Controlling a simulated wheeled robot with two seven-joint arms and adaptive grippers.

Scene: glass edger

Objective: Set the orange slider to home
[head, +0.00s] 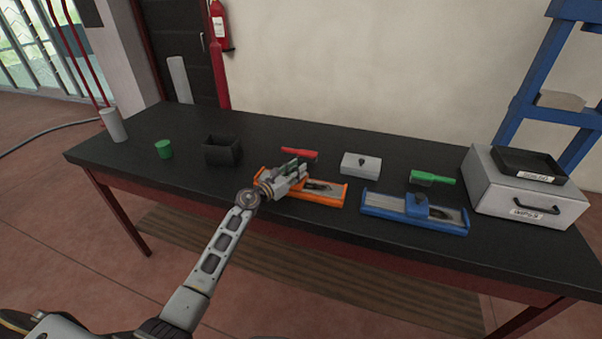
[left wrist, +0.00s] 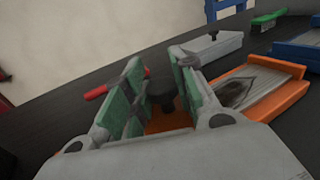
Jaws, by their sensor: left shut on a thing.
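The orange slider fixture (head: 325,200) lies on the black table, with a grey bed and a dark patch toward its right end. It also shows at the right in the left wrist view (left wrist: 283,103). My left gripper (head: 296,174) is over the fixture's left part. In the left wrist view, its green-padded fingers (left wrist: 158,82) stand on both sides of the slider's black knob (left wrist: 164,98), with orange (left wrist: 168,123) below it. The gripper is shut on the orange slider, which it mostly hides in the head view. My right gripper is not in view.
A blue slider fixture (head: 440,217) sits to the right. Behind are a red-handled brush (head: 298,153), a grey block with a knob (head: 359,166) and a green brush (head: 433,177). A black bin (head: 222,151) and green cylinder (head: 164,149) stand left; a grey case (head: 520,200) stands right.

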